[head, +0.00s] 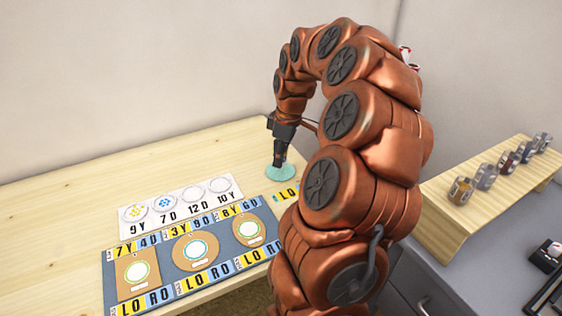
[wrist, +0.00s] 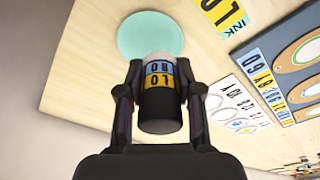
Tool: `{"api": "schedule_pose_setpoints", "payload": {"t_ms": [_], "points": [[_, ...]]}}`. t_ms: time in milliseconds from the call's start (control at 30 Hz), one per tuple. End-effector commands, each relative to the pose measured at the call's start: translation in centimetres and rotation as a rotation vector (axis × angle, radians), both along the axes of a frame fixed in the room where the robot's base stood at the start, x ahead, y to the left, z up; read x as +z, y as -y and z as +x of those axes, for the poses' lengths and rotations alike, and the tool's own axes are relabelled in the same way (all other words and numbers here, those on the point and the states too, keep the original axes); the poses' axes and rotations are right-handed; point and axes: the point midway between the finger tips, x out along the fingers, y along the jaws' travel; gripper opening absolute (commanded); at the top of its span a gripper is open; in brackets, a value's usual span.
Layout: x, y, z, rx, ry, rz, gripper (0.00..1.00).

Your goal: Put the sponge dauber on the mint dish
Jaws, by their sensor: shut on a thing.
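The mint dish (head: 286,174) is a flat round pale green disc on the wooden table. It fills the upper middle of the wrist view (wrist: 150,34). My gripper (wrist: 158,90) is shut on the sponge dauber (wrist: 160,108), a black cylinder with a yellow and blue label reading LO and RO and a pale tip. The tip points toward the dish and overlaps its near edge in the wrist view. In the head view my gripper (head: 280,153) points down over the dish. I cannot tell whether the tip touches it.
A blue board (head: 212,229) with lettered tags and brown panels lies front left of the dish. A white card (head: 180,208) with round pads lies behind it. A yellow and blue tag (head: 287,192) lies close to the dish. Several jars (head: 461,191) stand on a wooden shelf at right.

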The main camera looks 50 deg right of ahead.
Motion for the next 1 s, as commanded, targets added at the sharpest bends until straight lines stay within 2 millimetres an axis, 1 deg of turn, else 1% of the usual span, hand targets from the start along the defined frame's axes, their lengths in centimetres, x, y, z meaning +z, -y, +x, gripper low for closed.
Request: {"api": "schedule_pose_setpoints", "payload": {"t_ms": [100,267,367,533,600,833,967,1000], "points": [[-0.2,0.7,0.7,0.0,-0.002,0.001,0.1],[-0.3,1.0,1.0,0.0,0.0,0.001,0.1],[-1.1,0.9,0.9,0.0,-0.003,0.002,0.1],[-3.2,1.0,0.9,-0.001,-0.001,0.0,0.1],[-3.6,1.0,0.9,-0.001,-0.001,0.001,0.1],[-3.7,1.0,0.9,0.0,0.0,0.0,0.1],[-4.0,1.0,0.9,0.0,0.0,0.0,0.1],[-4.1,1.0,0.9,0.0,0.0,0.001,0.36]]}}
